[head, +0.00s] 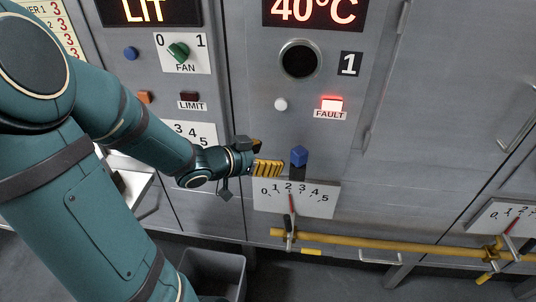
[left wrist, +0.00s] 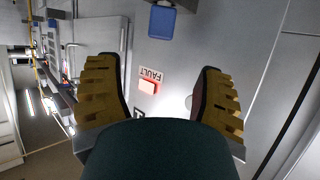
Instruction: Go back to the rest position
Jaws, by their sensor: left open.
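My left gripper (head: 262,159) is open and empty in front of the grey cabinet, just left of a blue block-shaped knob (head: 299,156). Its yellow ribbed fingers stand wide apart in the left wrist view (left wrist: 157,88), with nothing between them but the cabinet face beyond. The blue knob also shows there at the top (left wrist: 163,22), apart from the fingers. My left arm fills the left of the head view. My right gripper is in neither view.
Below the knob is a 0–5 scale plate (head: 320,196), its red pointer near 2. A yellow pipe (head: 380,244) runs low along the cabinet. The fault lamp (head: 332,104) glows red, under a 40°C display (head: 314,12). A grey bin (head: 212,272) stands on the floor.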

